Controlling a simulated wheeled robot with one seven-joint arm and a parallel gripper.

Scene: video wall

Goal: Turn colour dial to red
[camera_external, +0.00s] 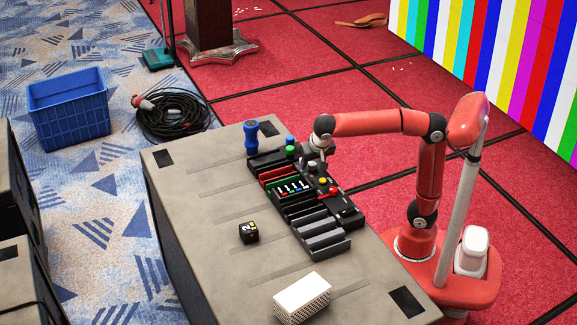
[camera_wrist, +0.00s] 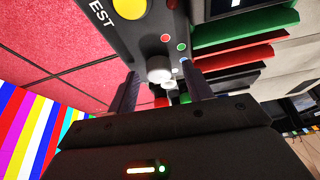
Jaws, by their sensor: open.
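A white knob (camera_wrist: 159,68), apparently the colour dial, sits on a black control panel (camera_wrist: 128,38) in the wrist view. A red dot (camera_wrist: 165,38) and a green dot (camera_wrist: 181,47) are printed beside it. I cannot tell which way the knob points. My gripper (camera_wrist: 160,76) is open, with one finger on each side of the knob in the picture; contact is not visible. In the external view my gripper (camera_external: 319,154) is low over the far end of the black panel, and hides the dial there.
A yellow button (camera_wrist: 130,6) is on the panel. Slotted racks (camera_external: 290,185) stand beside it on the grey table (camera_external: 200,190). A black cube (camera_external: 249,232), a white box (camera_external: 303,297) and a blue object (camera_external: 251,138) are also on the table. The table's left part is mostly clear.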

